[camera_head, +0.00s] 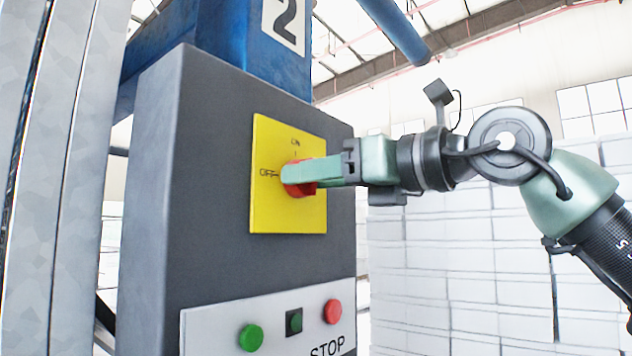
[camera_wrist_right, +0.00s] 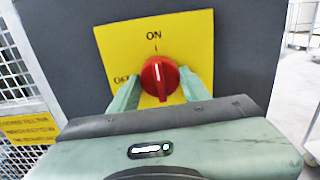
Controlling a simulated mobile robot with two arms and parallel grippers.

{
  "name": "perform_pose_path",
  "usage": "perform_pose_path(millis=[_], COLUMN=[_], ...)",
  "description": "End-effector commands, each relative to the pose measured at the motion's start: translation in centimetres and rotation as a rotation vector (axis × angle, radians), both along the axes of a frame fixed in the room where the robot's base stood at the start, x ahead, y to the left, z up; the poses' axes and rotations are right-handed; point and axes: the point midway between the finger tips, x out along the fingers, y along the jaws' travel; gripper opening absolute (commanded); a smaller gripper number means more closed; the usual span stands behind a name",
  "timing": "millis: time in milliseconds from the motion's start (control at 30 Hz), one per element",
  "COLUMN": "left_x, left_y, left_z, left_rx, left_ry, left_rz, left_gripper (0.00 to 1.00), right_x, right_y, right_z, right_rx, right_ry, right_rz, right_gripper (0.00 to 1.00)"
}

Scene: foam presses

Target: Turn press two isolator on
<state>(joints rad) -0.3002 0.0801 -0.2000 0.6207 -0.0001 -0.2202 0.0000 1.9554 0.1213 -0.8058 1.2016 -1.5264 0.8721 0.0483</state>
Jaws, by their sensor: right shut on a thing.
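The red isolator knob (camera_head: 303,188) sits on a yellow plate (camera_head: 290,218) marked ON at the top and OFF at the left, on the front of a dark grey box. My right gripper (camera_head: 300,175) comes in from the right and is shut on the knob, covering much of it. In the right wrist view the knob (camera_wrist_right: 160,78) shows between the two green fingers (camera_wrist_right: 160,92), one on each side. Its raised grip looks near upright there, below the ON mark; its exact angle is hard to tell. My left gripper is not in view.
The grey box (camera_head: 225,180) hangs on a blue column (camera_head: 215,35) with a "2" sign (camera_head: 285,20). Below the plate are a green button (camera_head: 251,337) and a red button (camera_head: 332,311). White stacked blocks (camera_head: 450,270) stand behind at the right.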

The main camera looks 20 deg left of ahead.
Motion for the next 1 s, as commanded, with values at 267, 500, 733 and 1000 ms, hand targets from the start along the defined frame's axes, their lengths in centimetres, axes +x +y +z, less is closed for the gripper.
perform_pose_path(millis=[267, 500, 733, 1000], left_x=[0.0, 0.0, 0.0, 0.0], left_y=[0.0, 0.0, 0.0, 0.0], left_z=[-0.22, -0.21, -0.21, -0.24], left_rx=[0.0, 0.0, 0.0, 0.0], left_ry=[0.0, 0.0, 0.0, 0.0], left_rz=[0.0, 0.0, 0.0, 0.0], left_gripper=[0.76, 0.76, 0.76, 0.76], right_x=[0.01, 0.02, 0.01, -0.01], right_y=[0.04, 0.04, 0.03, -0.03], right_z=[-0.1, -0.09, -0.07, -0.03], right_rx=[0.012, 0.013, 0.013, 0.014], right_ry=[0.04, 0.042, 0.042, 0.041], right_rz=[0.0, 0.0, 0.0, 0.0], right_gripper=[0.06, 0.06, 0.68, 0.68])
